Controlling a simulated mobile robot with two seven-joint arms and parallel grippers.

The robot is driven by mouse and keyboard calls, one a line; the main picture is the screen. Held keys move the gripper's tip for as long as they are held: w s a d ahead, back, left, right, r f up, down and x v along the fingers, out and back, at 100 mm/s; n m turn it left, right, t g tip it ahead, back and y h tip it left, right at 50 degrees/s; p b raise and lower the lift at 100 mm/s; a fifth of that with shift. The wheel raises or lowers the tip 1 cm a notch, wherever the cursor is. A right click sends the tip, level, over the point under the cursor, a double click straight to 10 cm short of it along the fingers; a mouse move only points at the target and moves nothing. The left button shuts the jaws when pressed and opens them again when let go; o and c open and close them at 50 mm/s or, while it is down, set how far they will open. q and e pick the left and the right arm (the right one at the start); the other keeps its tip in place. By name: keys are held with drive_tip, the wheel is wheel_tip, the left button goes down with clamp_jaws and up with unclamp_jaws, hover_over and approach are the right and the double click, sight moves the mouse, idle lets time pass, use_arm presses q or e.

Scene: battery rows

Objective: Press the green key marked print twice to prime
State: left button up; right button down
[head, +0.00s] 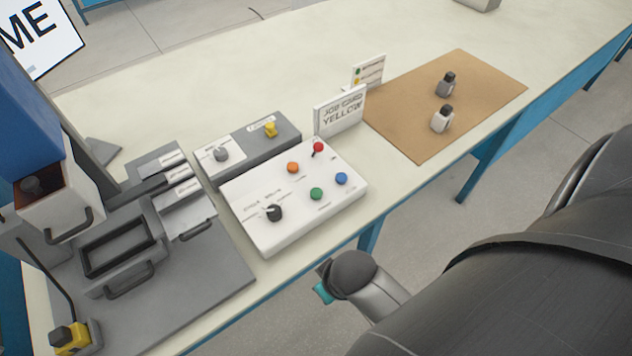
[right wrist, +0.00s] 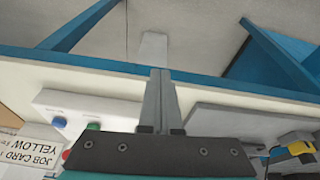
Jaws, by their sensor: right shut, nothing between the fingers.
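The green key (head: 316,193) is a round button on the front part of a white sloped control box (head: 258,232), left of a blue key (head: 341,179). Its label is too small to read. In the right wrist view the green key (right wrist: 93,126) shows left of my fingers. My right gripper (right wrist: 160,75) is shut and empty. In the head view my right gripper (head: 322,290) is beyond the table's front edge, below and apart from the box; its fingers are mostly hidden. My left gripper is not in view.
A grey press machine (head: 225,285) stands left. A card reading JOB CARD YELLOW (head: 340,111) stands behind. A brown mat (head: 420,148) with two small bottles lies right.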

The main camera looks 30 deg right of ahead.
drive_tip(key=w+r+t+p, duration=0.1)
drive_tip(key=w+r+p, duration=0.2)
drive_tip(key=r, duration=0.6)
wheel_tip(320, 180, up, 2)
drive_tip(key=m+t+y+p, duration=0.1)
drive_tip(key=m+t, duration=0.4)
drive_tip(key=m, duration=0.4)
hover_over(318, 195)
drive_tip(key=shift+r, duration=0.1)
drive_tip(key=shift+s, duration=0.1)
wheel_tip(318, 195, down, 8)
drive_tip(key=b, duration=0.8)
drive_tip(key=shift+b, duration=0.3)
drive_tip(key=shift+f, duration=0.45)
drive_tip(key=shift+f, duration=0.15)
